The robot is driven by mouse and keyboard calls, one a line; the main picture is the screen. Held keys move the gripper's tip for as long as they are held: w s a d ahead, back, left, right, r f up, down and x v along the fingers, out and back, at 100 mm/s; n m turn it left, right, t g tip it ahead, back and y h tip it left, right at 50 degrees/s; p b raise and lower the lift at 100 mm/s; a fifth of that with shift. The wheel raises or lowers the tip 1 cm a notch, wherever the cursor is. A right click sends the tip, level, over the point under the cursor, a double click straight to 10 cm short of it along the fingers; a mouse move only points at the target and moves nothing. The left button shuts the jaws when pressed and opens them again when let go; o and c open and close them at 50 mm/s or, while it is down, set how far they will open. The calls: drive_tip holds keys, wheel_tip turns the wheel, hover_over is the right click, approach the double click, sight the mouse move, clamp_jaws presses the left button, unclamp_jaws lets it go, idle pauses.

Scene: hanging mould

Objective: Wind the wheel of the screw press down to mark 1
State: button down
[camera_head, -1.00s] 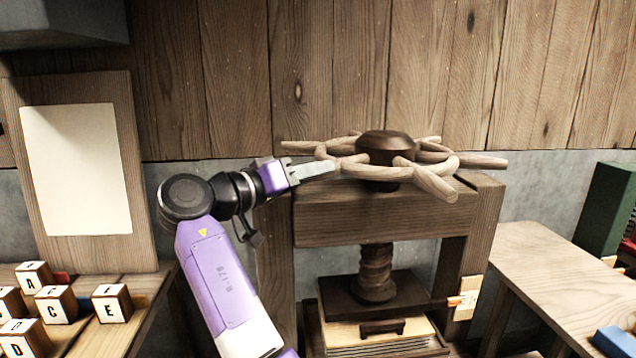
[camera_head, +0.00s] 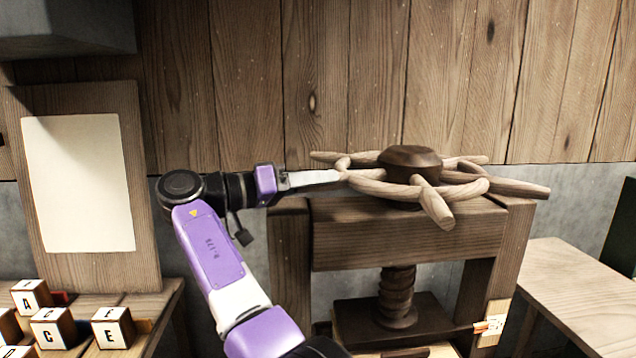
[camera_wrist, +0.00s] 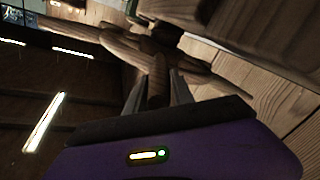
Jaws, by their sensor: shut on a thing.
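The wooden wheel (camera_head: 468,187) of the screw press has a dark hub and several spokes with handles. It sits on top of the press frame (camera_head: 410,236). The screw (camera_head: 397,297) runs down to a dark pressing plate (camera_head: 350,318). A small pale mark card (camera_head: 493,325) with an orange pointer is at the right post; its marks are too small to read. My gripper (camera_head: 342,177) is at the wheel's left side, shut on a handle. The wrist view shows the handle (camera_wrist: 158,85) between the two fingers (camera_wrist: 158,95).
A shelf at the lower left holds several lettered blocks (camera_head: 112,327). A board with a blank sheet (camera_head: 78,185) stands behind them. A wooden table (camera_head: 575,290) is at the right. A plank wall (camera_head: 370,70) closes the back.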

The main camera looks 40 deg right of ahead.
drive_tip(key=shift+r, duration=0.8)
drive_tip(key=c, duration=1.2)
unclamp_jaws()
drive_tip(key=shift+s, duration=0.1)
drive_tip(key=shift+o, duration=0.5)
drive_tip(key=shift+f, duration=0.25)
drive_tip(key=b+v, duration=0.1)
drive_tip(key=v, duration=0.7)
